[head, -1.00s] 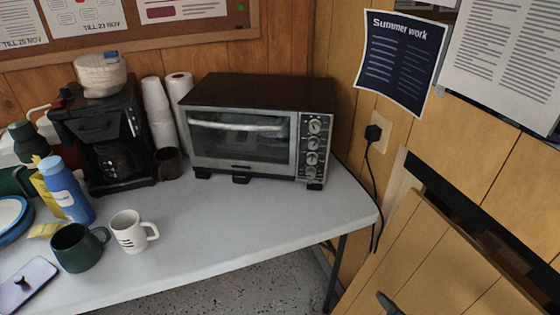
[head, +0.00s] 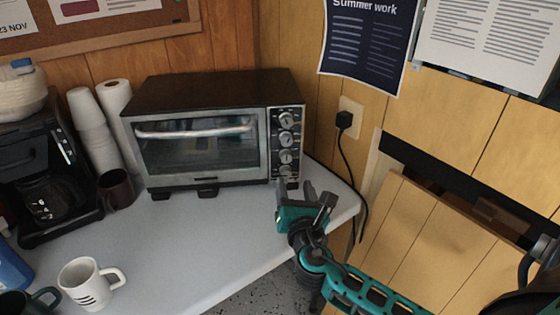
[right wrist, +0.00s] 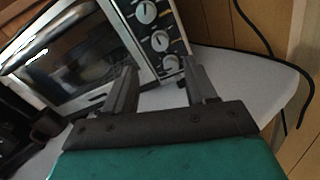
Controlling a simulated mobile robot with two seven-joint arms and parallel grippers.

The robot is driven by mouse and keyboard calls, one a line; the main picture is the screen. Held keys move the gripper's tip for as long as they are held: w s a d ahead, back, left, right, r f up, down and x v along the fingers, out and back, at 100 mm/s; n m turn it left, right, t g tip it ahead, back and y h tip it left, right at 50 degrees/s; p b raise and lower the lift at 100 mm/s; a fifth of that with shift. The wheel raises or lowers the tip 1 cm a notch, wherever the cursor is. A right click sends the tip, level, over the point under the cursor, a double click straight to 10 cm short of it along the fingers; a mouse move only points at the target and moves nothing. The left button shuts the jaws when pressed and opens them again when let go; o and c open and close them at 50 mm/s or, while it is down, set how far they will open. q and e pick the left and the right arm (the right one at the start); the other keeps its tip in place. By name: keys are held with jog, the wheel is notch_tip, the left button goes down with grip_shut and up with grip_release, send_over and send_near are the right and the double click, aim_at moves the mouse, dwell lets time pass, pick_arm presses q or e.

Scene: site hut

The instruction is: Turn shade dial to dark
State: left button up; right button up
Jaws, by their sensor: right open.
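A column of round silver dials (head: 286,140) runs down that panel; which one is the shade dial I cannot read. The dials also show in the right wrist view (right wrist: 160,41). My right gripper (head: 296,187) is open and empty, in front of and below the dials, apart from them. In the right wrist view its two fingers (right wrist: 160,70) point toward the lower dials, and the lowest dial is partly hidden. My left gripper is not in view.
The white table (head: 190,235) is clear in front of the oven. A coffee maker (head: 40,185), stacked cups (head: 94,130), a dark mug (head: 116,189) and a white mug (head: 84,285) stand left. A black cord (head: 352,170) hangs from the wall plug at right.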

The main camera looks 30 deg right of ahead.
aim_at(287, 159)
jog(key=x, duration=0.9)
jog(key=shift+w+d+f+b, duration=0.1)
jog(key=shift+w+b, duration=0.2)
jog(key=shift+b, duration=0.1)
jog(key=shift+w+d, duration=0.25)
jog(key=shift+w, duration=0.25)
jog(key=shift+c, duration=0.4)
grip_shut()
